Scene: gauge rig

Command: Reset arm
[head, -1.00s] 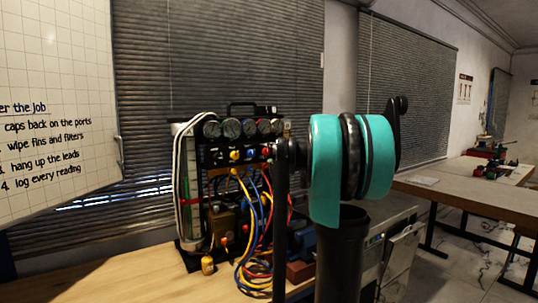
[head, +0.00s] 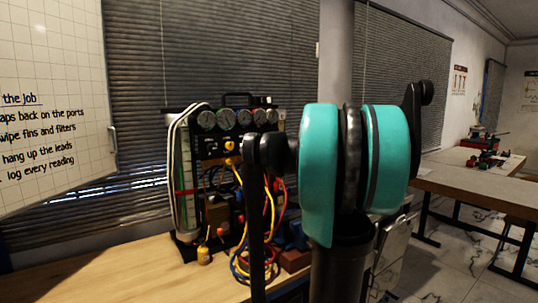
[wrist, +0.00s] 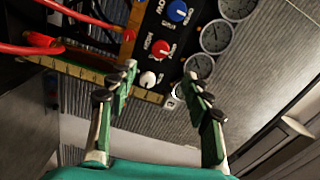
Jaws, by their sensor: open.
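My gripper (wrist: 158,92) is open and empty in the wrist view, its two fingers spread apart. Past its fingertips is the gauge rig's black panel (wrist: 152,45), with a blue knob, a red knob, a white knob and several round gauges. Red hoses run at the upper left of that view. In the head view the gauge rig (head: 222,152) stands on the wooden bench, with gauges on top and blue, yellow and red hoses hanging down. My teal and black arm covers its right side. My gripper cannot be made out in the head view.
The wooden bench (head: 120,272) has free room to the left of the rig. A small brass-coloured item (head: 204,255) stands at the rig's foot. A whiteboard (head: 50,110) hangs at left. Another table (head: 470,178) with red and green items stands at right.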

